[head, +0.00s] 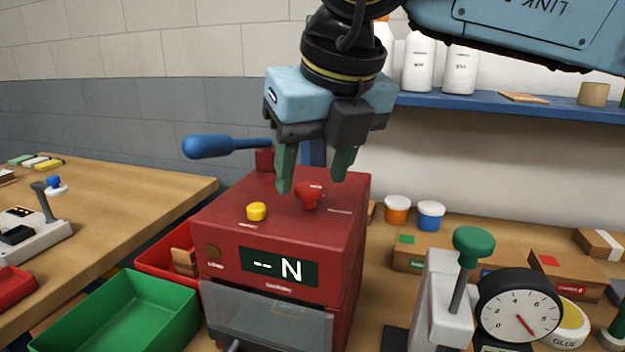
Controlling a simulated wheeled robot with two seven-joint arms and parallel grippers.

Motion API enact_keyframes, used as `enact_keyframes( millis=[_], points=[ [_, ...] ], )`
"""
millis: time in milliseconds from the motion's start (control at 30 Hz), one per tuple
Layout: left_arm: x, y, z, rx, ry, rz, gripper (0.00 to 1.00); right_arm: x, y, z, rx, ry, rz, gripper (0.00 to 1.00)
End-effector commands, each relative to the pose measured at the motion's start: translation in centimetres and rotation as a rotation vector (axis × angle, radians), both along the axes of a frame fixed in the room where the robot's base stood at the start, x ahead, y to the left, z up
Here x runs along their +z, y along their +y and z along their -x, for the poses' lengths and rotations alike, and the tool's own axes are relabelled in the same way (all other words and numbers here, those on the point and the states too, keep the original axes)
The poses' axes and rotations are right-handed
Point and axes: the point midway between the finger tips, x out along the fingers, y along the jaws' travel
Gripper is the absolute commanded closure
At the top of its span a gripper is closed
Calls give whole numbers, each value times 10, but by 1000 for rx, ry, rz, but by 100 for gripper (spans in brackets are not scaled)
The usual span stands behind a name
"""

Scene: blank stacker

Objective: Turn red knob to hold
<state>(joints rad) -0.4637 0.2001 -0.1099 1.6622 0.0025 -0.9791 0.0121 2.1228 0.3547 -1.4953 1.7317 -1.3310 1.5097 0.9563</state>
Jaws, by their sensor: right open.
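The red knob (309,195) stands on top of a red machine box (225,228), right of a yellow button (256,211). A small label lies beside the knob, too small to read. The box's front display (279,267) reads "-- N". My right gripper (311,186) points down just above and behind the knob, its two green fingers apart. The knob shows between and below the fingertips; I cannot tell whether they touch it. My left gripper is not in view.
A blue-handled lever (210,146) sticks out left behind the box. A green-knobbed press (473,245) and a dial gauge (519,305) stand at right. A green bin (120,312) is at front left. A blue shelf (520,107) runs behind.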

Motion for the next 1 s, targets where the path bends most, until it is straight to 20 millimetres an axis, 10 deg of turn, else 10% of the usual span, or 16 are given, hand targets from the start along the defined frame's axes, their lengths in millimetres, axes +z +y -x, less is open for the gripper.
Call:
enact_keyframes(
  millis=[467, 800, 1000],
  points=[
    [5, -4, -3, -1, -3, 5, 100, -13, 2, -5, 1, -1, 0, 49],
    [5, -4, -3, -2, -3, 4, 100, -12, 3, -4, 1, 0, 0, 92],
    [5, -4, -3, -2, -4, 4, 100, -12, 2, -5, 14, 0, -1, 92]
  ],
)
